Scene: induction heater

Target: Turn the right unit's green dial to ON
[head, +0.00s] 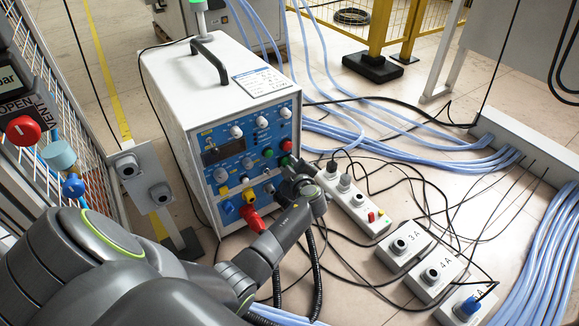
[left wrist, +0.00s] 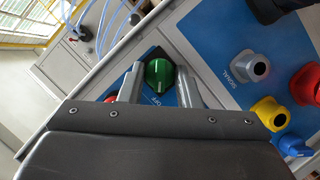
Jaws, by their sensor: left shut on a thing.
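The unit is a white box (head: 195,95) with a blue front panel full of knobs and sockets. Its green dial (head: 283,160) is at the panel's right side, below a red knob (head: 286,145), partly hidden by my left gripper (head: 290,178). In the left wrist view the green dial (left wrist: 159,74) sits on a dark plate between the two fingertips of my left gripper (left wrist: 158,80), which is shut on it. The word OFF shows beside the dial, and a pale mark on the dial faces it. My right gripper is not in view.
A yellow socket (left wrist: 270,113) and a SIGNAL socket (left wrist: 250,66) are on the panel. A power strip (head: 352,202) and several labelled boxes (head: 403,245) lie on the floor at right, among black cables. Blue hoses (head: 415,157) run behind them.

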